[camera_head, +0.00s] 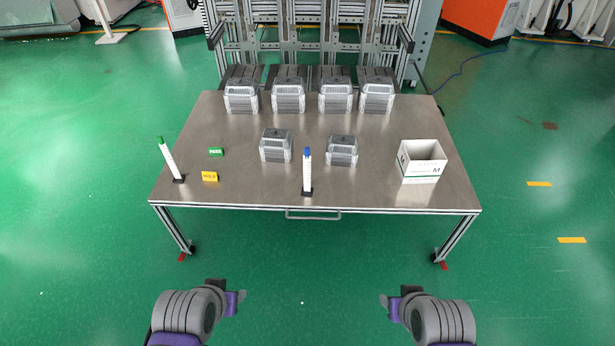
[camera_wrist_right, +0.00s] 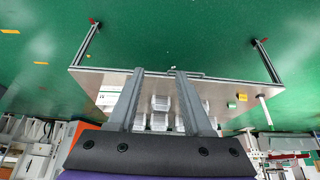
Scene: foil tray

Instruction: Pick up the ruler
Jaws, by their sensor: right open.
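No thing is plainly a ruler at this size. Two slim white upright sticks stand in small black bases near the table's front edge: a green-topped stick (camera_head: 168,160) at the left and a blue-topped stick (camera_head: 307,172) near the middle. A white stick (camera_wrist_right: 264,109) also shows in the right wrist view. My left gripper (camera_head: 242,296) and right gripper (camera_head: 384,300) are both in front of the table, apart from everything on it. The right gripper's fingers (camera_wrist_right: 157,72) are spread with nothing held between them. The left gripper's jaws are too small to read.
The metal table (camera_head: 240,190) holds several clear-lidded foil trays (camera_head: 276,147), a green block (camera_head: 216,152), a yellow block (camera_head: 210,176) and an open white box (camera_head: 421,170). A handle (camera_head: 313,214) juts from its front edge. A metal rack (camera_head: 310,35) stands behind.

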